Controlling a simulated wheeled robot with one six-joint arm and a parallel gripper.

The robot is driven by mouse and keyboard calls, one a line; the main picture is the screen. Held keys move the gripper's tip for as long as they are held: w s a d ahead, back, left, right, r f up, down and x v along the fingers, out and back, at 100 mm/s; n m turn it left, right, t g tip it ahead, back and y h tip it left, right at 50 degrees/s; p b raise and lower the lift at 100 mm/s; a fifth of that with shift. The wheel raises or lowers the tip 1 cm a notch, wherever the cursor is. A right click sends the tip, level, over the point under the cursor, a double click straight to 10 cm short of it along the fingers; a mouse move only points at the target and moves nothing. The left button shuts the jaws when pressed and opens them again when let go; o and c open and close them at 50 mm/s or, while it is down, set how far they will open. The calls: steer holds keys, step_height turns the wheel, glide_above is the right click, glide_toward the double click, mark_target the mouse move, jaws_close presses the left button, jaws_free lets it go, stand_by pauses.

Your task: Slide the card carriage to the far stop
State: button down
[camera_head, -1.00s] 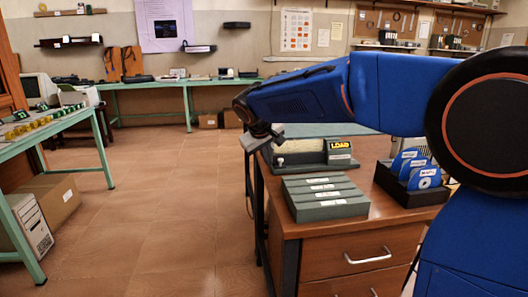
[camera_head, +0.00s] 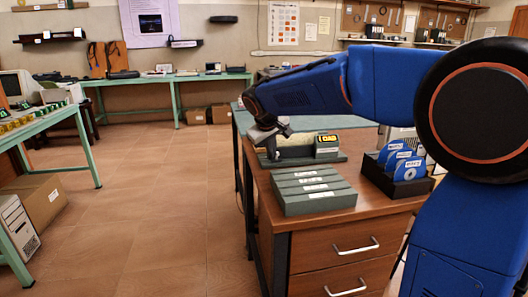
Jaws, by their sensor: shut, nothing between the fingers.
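The card device (camera_head: 330,157) is a long dark green base on the wooden desk, with a cream card block (camera_head: 296,149) along it and a black panel with yellow lettering (camera_head: 327,146) at its right end. I take the cream block as the card carriage; its exact edges are too small to tell. My gripper (camera_head: 270,142) is shut and empty, pointing down at the left end of the device. It covers that end, including where a pale knob stood in view. Whether it touches the device I cannot tell.
Several grey-green boxes with white labels (camera_head: 312,190) lie on the desk (camera_head: 352,212) in front of the device. A black tray (camera_head: 397,189) of blue-sleeved discs stands to their right. Open tiled floor (camera_head: 160,210) lies left of the desk.

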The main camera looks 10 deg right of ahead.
mark_target(300, 148)
steer(key=d, duration=1)
steer(key=shift+d, duration=0.15)
